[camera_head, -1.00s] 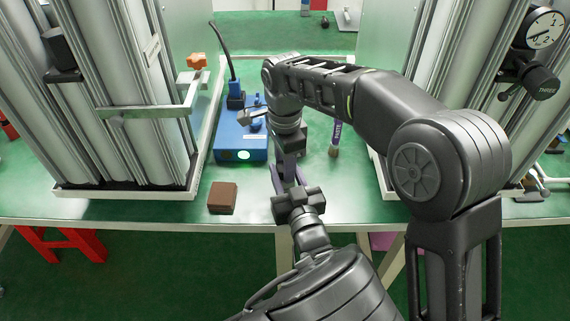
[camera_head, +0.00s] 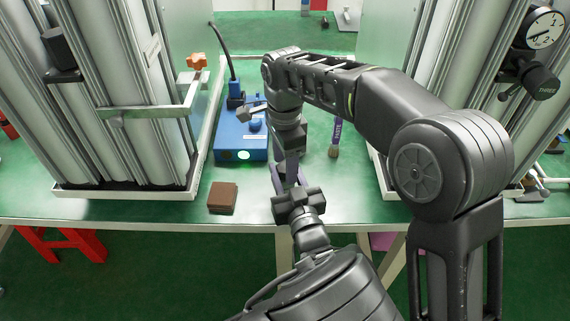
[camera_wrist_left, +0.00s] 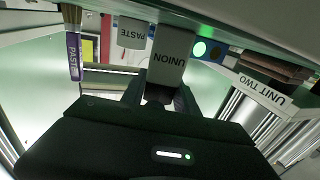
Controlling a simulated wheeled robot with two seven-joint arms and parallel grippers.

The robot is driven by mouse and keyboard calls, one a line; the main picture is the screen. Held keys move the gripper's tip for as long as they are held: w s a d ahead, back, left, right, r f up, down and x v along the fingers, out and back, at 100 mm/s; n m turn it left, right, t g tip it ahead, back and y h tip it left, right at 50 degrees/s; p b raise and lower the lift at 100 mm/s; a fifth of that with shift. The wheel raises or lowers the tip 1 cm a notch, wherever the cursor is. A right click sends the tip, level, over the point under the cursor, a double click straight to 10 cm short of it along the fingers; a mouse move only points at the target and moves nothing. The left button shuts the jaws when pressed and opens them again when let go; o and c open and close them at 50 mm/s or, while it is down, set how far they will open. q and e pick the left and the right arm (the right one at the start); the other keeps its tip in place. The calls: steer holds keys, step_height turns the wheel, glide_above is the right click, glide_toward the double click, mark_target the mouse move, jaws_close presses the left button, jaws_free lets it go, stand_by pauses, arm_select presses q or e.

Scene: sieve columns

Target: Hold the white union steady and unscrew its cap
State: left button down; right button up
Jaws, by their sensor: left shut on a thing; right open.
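The white union (camera_wrist_left: 168,62), lettered UNION, shows in the left wrist view between the fingers of my left gripper (camera_wrist_left: 160,98). That gripper is shut on it. In the head view my left gripper (camera_head: 287,183) comes up from below, over the table's front part, and the arms hide the union. My right gripper (camera_head: 288,158) is open and points down just above the left one. The overlap hides whether it touches the union. I cannot make out the cap in either view.
A blue box (camera_head: 236,140) with a lit green button stands left of the grippers. A brown block (camera_head: 222,197) lies near the front edge. A brush (camera_head: 335,140) stands to the right. Framed columns (camera_head: 120,100) flank both sides.

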steer(key=shift+r, duration=1.75)
steer(key=shift+s+a, duration=0.1)
steer(key=shift+a, duration=0.15)
steer(key=shift+a+r, duration=0.2)
steer(key=shift+r, duration=0.15)
steer(key=r, duration=0.2)
steer(key=shift+w+d+r, duration=0.25)
steer(key=shift+d+r, duration=0.05)
steer(key=shift+s+d+r, duration=0.1)
steer(key=shift+d+r, duration=0.05)
steer(key=shift+d, duration=0.05)
steer(key=shift+f, duration=0.25)
